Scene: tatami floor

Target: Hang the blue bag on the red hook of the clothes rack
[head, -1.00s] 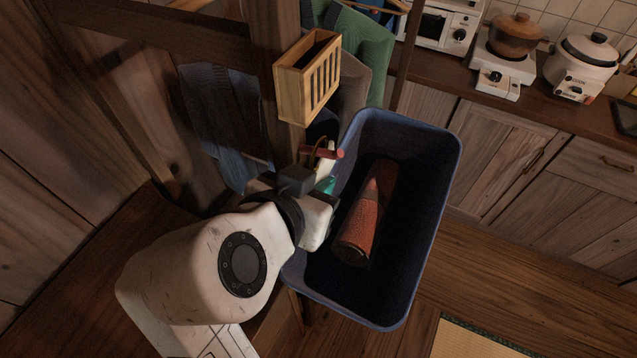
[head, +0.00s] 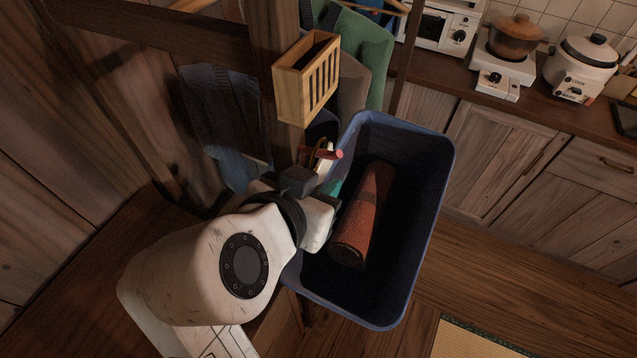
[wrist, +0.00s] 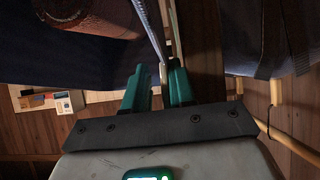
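The blue bag (head: 452,170) is open at the top and shaped like a deep bin. A reddish-brown cylinder (head: 362,215) lies inside it. My gripper (wrist: 157,85) has its green fingers on either side of the bag's left rim, which runs between them in the wrist view. The fingers look closed on this rim, though my wrist hides most of them in the head view. The red hook (head: 325,153) sticks out from the wooden post of the clothes rack (head: 285,140), just above my gripper and beside the bag's left rim. A thin tan loop shows at the hook.
A slatted wooden box (head: 307,78) is on the post above the hook. Dark blue cloth (head: 225,120) hangs left of the post and green cloth (head: 372,60) behind. A kitchen counter (head: 470,75) with appliances stands at the back right. Wooden floor is open at lower right.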

